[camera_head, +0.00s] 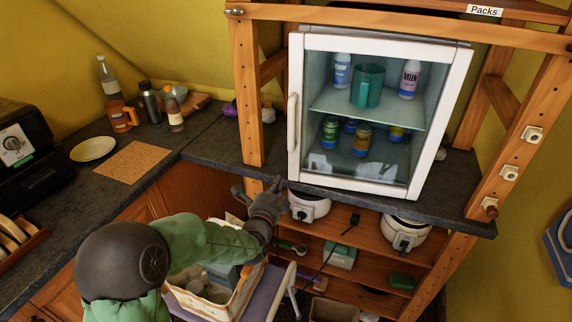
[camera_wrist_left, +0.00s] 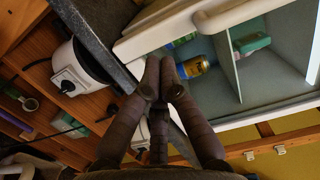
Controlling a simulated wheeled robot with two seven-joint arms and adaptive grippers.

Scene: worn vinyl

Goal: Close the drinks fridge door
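The drinks fridge (camera_head: 388,190) stands on the dark counter inside a wooden frame. Its white-framed glass door (camera_head: 436,120) faces me, with a vertical handle (camera_head: 293,122) on its left side. The door looks closed or nearly so; I cannot tell whether a small gap remains. My left gripper (camera_head: 274,186) is just below and left of the door's lower left corner. In the left wrist view its fingertips (camera_wrist_left: 160,65) are together, with nothing seen between them, close to the white door frame (camera_wrist_left: 170,38). Contact is unclear. My right gripper is not in view.
Wooden posts (camera_head: 246,95) flank the fridge. White cookers (camera_head: 404,234) sit on the shelf below. A filled box (camera_head: 222,298) on a purple-topped cart stands below my arm.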

